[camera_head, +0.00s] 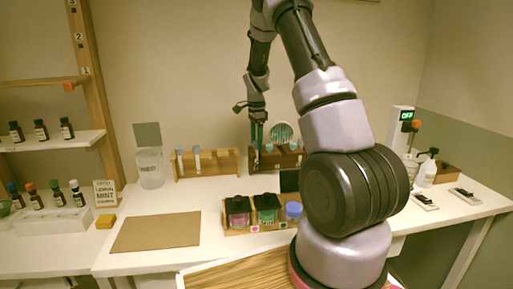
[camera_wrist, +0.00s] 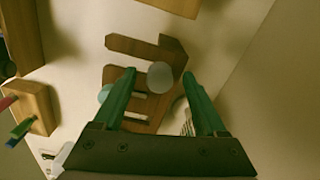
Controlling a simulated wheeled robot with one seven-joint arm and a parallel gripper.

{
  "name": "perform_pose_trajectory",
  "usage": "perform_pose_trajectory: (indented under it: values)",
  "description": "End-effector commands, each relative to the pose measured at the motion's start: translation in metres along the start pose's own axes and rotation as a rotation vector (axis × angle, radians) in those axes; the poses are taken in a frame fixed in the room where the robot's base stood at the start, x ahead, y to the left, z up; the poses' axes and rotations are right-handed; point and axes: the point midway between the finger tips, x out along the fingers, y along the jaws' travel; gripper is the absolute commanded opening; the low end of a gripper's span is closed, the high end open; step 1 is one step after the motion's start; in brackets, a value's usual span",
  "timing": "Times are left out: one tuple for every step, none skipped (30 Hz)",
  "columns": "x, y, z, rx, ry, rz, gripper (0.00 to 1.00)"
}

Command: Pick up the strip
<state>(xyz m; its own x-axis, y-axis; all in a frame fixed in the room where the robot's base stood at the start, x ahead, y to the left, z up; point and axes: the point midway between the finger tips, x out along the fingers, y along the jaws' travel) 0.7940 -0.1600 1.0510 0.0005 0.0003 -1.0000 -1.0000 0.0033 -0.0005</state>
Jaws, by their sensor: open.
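My gripper (camera_head: 257,146) is at the back of the table, pointing down over the dark wooden rack (camera_head: 293,160). In the wrist view its two green fingers (camera_wrist: 159,73) are apart, with nothing held between them. The wooden rack (camera_wrist: 172,52) lies below and beyond them, with a pale round top (camera_wrist: 160,77) showing between the fingertips. A teal round top (camera_wrist: 104,94) shows beside the left finger. A small striped pale thing (camera_wrist: 187,122) is partly hidden by the right finger. I cannot tell for sure which thing is the strip.
A lighter rack (camera_head: 207,165) with pale tubes and a clear beaker (camera_head: 150,170) stand left of the gripper. A wooden tray (camera_head: 262,229) of dark-lidded jars is in front. A brown mat (camera_head: 156,232) lies bare at front left. A white bottle (camera_head: 426,172) stands at right.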

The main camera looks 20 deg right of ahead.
Motion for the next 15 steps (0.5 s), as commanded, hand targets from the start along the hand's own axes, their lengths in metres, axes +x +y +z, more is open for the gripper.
perform_pose_trajectory:
  values:
    - [0.0003, 0.0000, 0.0000, 0.000, 0.000, 0.000, 0.74]
    - [0.0002, 0.0000, 0.0000, 0.000, 0.000, 0.000, 0.74]
    - [0.0001, 0.0000, 0.0000, 0.000, 0.000, 0.000, 0.74]
    - [0.0001, 0.0000, 0.0000, 0.000, 0.000, 0.000, 0.74]
    - [0.0001, 0.0000, 0.0000, 0.000, 0.000, 0.000, 0.74]
    - [0.0000, 0.0000, 0.0000, 0.000, 0.000, 0.000, 0.59]
    - [0.0000, 0.0001, 0.0000, 0.000, 0.000, 0.000, 0.47]
    - [0.0000, 0.0000, 0.0000, 0.000, 0.000, 0.000, 0.36]
    - [-0.0001, 0.0001, 0.0000, 0.000, 0.000, 0.000, 0.21]
    - [-0.0001, 0.0000, 0.0000, 0.000, 0.000, 0.000, 0.09]
    - [-0.0001, 0.0001, 0.0000, 0.000, 0.000, 0.000, 0.03]
    - [-0.0001, 0.0001, 0.0000, 0.000, 0.000, 0.000, 0.03]
    - [-0.0002, 0.0000, 0.0000, 0.000, 0.000, 0.000, 0.03]
    - [-0.0002, 0.0000, 0.0000, 0.000, 0.000, 0.000, 0.03]
    - [-0.0002, 0.0000, 0.0000, 0.000, 0.000, 0.000, 0.03]
